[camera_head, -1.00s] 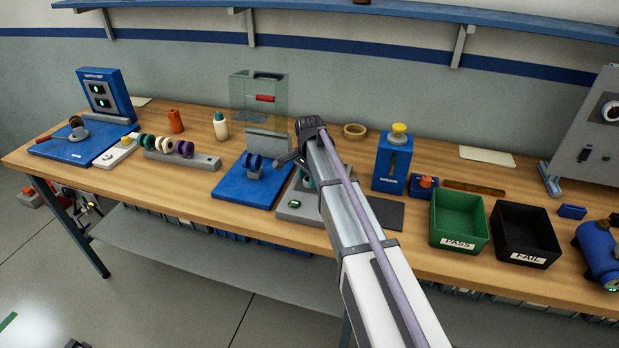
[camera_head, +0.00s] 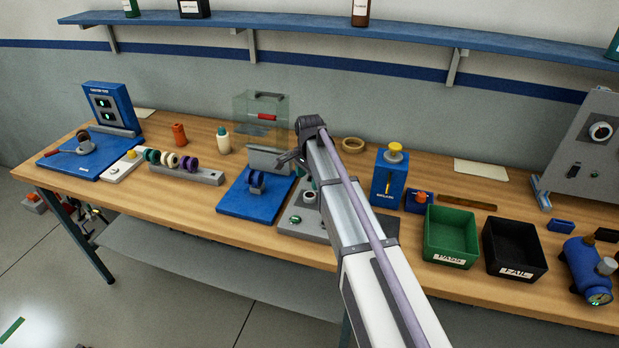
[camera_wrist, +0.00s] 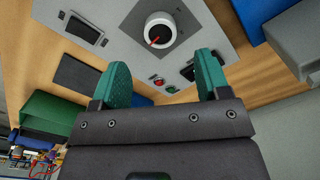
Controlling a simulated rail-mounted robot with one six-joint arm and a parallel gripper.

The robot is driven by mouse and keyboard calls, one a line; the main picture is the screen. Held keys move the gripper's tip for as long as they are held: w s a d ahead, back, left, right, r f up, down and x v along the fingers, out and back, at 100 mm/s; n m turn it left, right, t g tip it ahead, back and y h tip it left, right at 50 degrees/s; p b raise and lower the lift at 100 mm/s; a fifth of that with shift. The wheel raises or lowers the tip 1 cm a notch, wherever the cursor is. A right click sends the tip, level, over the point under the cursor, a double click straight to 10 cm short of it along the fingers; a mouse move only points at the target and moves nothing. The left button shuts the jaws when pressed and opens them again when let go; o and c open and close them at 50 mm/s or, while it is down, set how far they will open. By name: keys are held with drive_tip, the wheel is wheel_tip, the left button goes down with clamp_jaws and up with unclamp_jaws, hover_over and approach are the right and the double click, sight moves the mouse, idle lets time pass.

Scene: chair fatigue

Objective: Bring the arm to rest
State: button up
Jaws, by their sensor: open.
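My gripper (camera_wrist: 160,82) shows in the wrist view with its two green-padded fingers spread apart and nothing between them. Beyond the fingers is a grey control panel with a white dial (camera_wrist: 158,30) with a red pointer, plus small red and green buttons. In the head view my arm reaches up from the bottom over the workbench (camera_head: 130,265). The fingers are mostly hidden behind the arm there. The arm's end is beside the blue fixture (camera_head: 243,195) and above the grey panel (camera_head: 300,222).
A clear guard box (camera_head: 246,105) stands close left of the arm. To the right are a blue dispenser (camera_head: 388,178), a green PASS bin (camera_head: 437,240) and a black FAIL bin (camera_head: 500,262). A shelf (camera_head: 330,25) runs along the wall above.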

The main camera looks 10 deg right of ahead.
wheel_tip(320, 180, up, 4)
drive_tip(key=shift+p, duration=1.05)
drive_tip(key=s+f+n+b, duration=0.2)
drive_tip(key=s+n, duration=1)
drive_tip(key=s, duration=1.6)
drive_tip(key=shift+s+n, duration=0.35)
drive_tip(key=shift+n, duration=0.05)
